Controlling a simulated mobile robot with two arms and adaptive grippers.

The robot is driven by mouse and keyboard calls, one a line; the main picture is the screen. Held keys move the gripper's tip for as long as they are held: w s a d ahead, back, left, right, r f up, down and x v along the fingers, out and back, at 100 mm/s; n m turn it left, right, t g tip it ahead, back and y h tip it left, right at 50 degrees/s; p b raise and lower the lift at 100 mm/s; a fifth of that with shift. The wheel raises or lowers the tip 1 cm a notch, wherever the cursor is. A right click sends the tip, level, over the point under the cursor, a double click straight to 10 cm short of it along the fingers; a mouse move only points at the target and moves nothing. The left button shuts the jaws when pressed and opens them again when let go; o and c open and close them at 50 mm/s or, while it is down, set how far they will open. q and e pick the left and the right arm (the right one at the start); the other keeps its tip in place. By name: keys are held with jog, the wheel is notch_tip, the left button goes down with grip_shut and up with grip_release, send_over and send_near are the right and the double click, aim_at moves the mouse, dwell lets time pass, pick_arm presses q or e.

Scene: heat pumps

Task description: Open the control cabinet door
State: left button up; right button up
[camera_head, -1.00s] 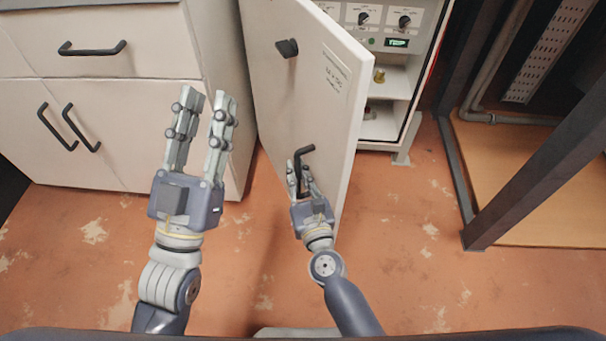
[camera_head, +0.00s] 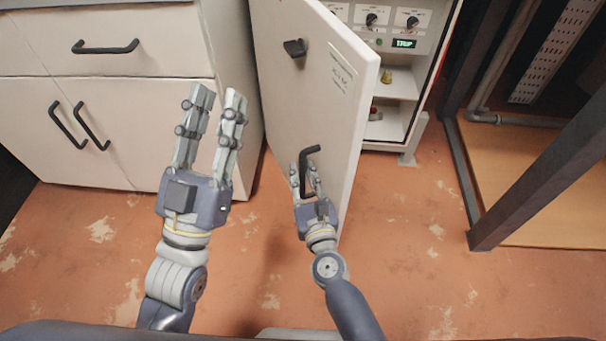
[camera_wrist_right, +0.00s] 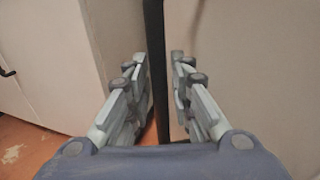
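The control cabinet door (camera_head: 325,115) is a pale panel swung out from the cabinet (camera_head: 450,55), so the inside shows. Its black bar handle (camera_head: 312,150) is low on the door and also shows in the right wrist view (camera_wrist_right: 155,50). My right gripper (camera_head: 306,170) is at this handle. In the right wrist view its fingers (camera_wrist_right: 161,75) stand on both sides of the bar, close to it, with a narrow gap on the right side. My left gripper (camera_head: 219,92) is open and empty, left of the door, in front of the drawer unit.
A pale drawer unit (camera_head: 110,95) with black handles stands left of the door. Inside the cabinet are knobs, a lit display (camera_head: 404,43) and shelves. A dark metal frame (camera_head: 488,225) stands at the right. The orange floor (camera_head: 410,270) in front is clear.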

jog(key=shift+s, duration=0.1)
jog(key=v, duration=1.1)
jog(key=shift+s+d, duration=0.2)
jog(key=shift+s, duration=0.2)
